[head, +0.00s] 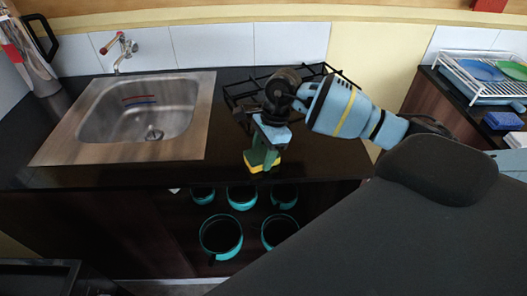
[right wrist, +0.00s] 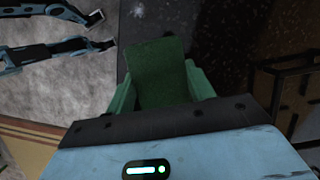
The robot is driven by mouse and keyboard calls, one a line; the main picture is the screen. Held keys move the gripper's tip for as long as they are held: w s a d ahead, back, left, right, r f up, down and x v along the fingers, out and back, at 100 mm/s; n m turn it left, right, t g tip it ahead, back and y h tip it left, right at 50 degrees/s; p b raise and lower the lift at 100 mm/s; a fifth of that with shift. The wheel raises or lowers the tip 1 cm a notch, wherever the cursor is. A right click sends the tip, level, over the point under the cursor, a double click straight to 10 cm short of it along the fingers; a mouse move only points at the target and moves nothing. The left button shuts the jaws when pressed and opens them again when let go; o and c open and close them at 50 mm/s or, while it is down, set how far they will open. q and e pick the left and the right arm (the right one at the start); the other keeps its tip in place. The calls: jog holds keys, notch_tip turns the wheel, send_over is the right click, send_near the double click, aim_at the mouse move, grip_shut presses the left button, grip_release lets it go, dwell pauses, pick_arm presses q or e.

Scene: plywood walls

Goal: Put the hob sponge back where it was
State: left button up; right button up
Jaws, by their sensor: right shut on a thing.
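The sponge (head: 258,167), green on top with a yellow underside, is held by my right gripper (head: 263,152) above the front edge of the dark counter, in front of the hob (head: 244,100). In the right wrist view the sponge (right wrist: 158,75) shows its green face between the green fingers of my right gripper (right wrist: 162,88), which are shut on it. Whether its lower edge touches the counter I cannot tell. The hob's black grate is partly hidden behind my right wrist. My left gripper is not seen in the head view.
A steel sink (head: 137,122) with a tap (head: 122,50) is on the left. Several teal-rimmed pots (head: 221,236) stand on the shelf below the counter. A dish rack (head: 485,75) with plates and a blue block (head: 503,121) are at the right. The counter right of the gripper is bare.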

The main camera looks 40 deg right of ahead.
jog(key=shift+f, duration=0.2)
jog(key=o, duration=0.9)
jog(key=shift+o, duration=0.2)
jog(key=v, duration=1.2)
jog(key=shift+r, duration=0.25)
jog(key=shift+a+f, duration=0.1)
jog(key=shift+a, duration=0.05)
